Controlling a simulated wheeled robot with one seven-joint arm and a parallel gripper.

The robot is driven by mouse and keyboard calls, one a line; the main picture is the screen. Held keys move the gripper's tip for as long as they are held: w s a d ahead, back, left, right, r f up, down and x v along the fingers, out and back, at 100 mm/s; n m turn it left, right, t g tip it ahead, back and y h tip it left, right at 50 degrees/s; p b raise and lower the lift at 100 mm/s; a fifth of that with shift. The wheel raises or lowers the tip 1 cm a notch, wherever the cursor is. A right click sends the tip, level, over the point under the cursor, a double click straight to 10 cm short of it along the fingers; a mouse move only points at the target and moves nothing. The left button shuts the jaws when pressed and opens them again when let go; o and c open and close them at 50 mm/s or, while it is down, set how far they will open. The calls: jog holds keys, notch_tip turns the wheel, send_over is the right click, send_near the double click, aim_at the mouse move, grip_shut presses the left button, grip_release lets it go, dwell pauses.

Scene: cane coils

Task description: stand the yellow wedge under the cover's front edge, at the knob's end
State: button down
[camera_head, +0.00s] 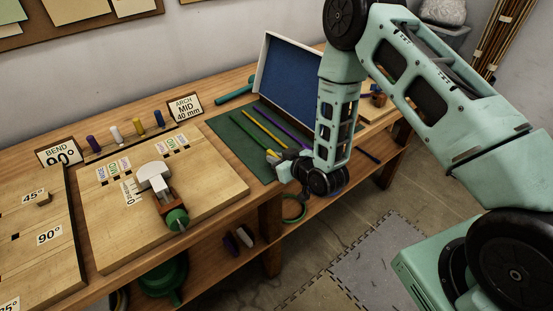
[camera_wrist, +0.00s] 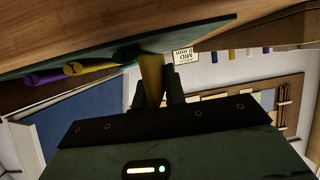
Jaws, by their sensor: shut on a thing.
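The yellow wedge (camera_wrist: 152,75) is between the two dark fingers of my gripper (camera_wrist: 155,92) in the wrist view, shut on it. In the head view my gripper (camera_head: 277,158) is low at the front edge of the green mat, near the near ends of the canes. The wedge is too small there to make out its tilt. A raised panel with a blue inner face and pale rim (camera_head: 288,75), apparently the cover, stands tilted behind the mat. It also shows in the wrist view (camera_wrist: 75,110). My arm hides its right part. I cannot make out a knob.
Yellow and purple canes (camera_head: 265,131) lie on the green mat (camera_head: 232,135). A wooden board (camera_head: 110,215) with a green-handled clamp (camera_head: 176,218) is at left. Signs and coloured pegs stand behind it. A teal tool (camera_head: 235,90) lies left of the panel.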

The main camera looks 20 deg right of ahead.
jog(key=shift+f, duration=0.45)
